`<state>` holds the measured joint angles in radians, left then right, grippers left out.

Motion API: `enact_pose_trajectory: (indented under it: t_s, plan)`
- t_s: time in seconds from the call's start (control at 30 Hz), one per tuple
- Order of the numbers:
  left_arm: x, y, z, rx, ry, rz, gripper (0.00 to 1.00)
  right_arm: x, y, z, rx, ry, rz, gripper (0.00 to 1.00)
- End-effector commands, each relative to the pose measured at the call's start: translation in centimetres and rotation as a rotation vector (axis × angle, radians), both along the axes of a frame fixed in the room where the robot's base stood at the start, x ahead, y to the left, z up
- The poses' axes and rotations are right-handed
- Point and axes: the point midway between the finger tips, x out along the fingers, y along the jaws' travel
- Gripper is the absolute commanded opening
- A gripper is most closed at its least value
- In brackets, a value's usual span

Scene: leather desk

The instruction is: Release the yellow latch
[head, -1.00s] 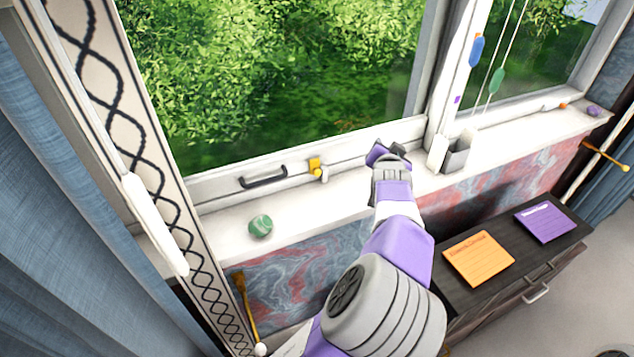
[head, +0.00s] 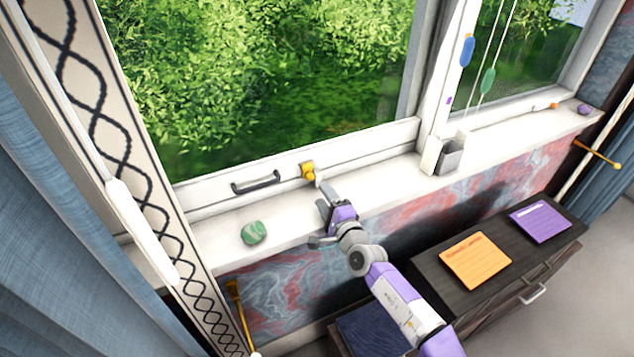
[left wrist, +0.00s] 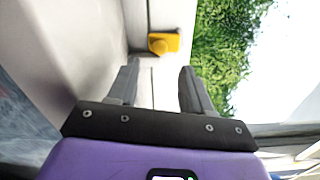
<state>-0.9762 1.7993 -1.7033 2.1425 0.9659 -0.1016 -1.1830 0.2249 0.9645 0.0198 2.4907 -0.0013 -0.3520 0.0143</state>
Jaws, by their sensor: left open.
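The yellow latch (head: 308,171) is on the bottom rail of the window frame, right of the dark handle (head: 256,182). In the left wrist view the yellow latch (left wrist: 163,43) lies just beyond my fingertips, near the middle. My left gripper (head: 324,194) is below and slightly right of the latch, over the white sill, apart from it. In the left wrist view the left gripper (left wrist: 160,66) has its two grey fingers spread with nothing between them. My right gripper is not in view.
A green striped stone (head: 254,233) rests on the white sill (head: 380,190) to the left. A small grey box (head: 450,155) stands on the sill to the right. A dark cabinet (head: 425,270) with orange and purple notes is below. The sill between gripper and box is clear.

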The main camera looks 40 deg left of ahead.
Motion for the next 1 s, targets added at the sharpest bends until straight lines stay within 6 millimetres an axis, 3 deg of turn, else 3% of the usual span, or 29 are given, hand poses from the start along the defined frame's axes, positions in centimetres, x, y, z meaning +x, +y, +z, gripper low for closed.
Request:
enact_pose_trajectory:
  t_s: [0.5, 0.87, 1.0]
  plan:
    - [3.0, 6.0, -0.1, 0.001, 0.001, 0.003, 0.5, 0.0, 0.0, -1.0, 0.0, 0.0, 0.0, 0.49]
    - [3.4, 6.6, 0.0, 0.003, 0.002, 0.001, 0.5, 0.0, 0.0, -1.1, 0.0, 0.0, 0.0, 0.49]
    - [3.3, 6.6, 0.0, 0.003, 0.002, 0.001, 0.3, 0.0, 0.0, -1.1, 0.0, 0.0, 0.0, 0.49]
